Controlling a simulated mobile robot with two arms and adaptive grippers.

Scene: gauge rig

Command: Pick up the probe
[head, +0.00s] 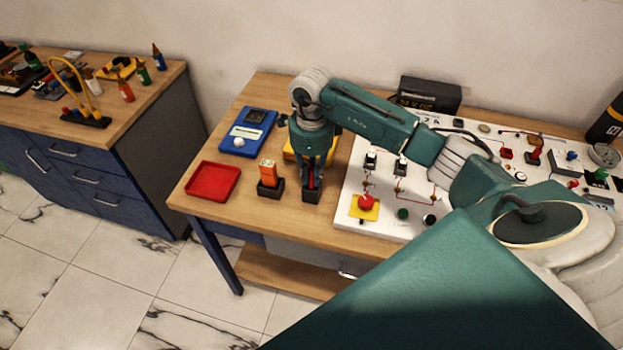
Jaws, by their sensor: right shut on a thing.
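My right gripper (312,182) points straight down over the table, its fingers around a slim red probe (311,179). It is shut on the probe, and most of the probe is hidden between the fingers. The probe's lower end is at a small black holder (312,196); I cannot tell whether it is still seated there. My left gripper is not in view.
Left of the gripper, an orange block (268,172) stands in another black holder. A red tray (213,181), a blue meter (248,131) and a partly hidden yellow item (291,154) are close by. A white panel (348,212) with switches lies right.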

